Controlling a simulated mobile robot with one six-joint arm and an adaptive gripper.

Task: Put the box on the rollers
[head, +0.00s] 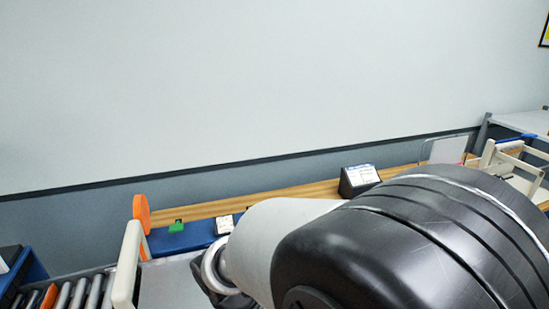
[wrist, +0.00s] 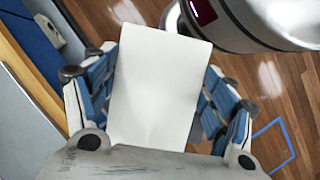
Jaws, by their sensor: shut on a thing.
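In the wrist view, a plain white box (wrist: 158,75) fills the space between the fingers of my gripper (wrist: 156,92). The blue-padded fingers are shut on it from both sides. The box is held in the air, with wood floor visible beyond it. The rollers (head: 80,293) show at the lower left of the head view as a row of grey metal cylinders. In the head view my arm covers the lower right, and I cannot make out the box or the fingers there.
A cream upright frame (head: 127,266) and an orange disc (head: 141,210) stand right of the rollers. A wooden bench along the wall bears a blue mat (head: 195,236), a green block (head: 176,226) and a black display (head: 359,179). Blue tape (wrist: 273,145) marks the floor.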

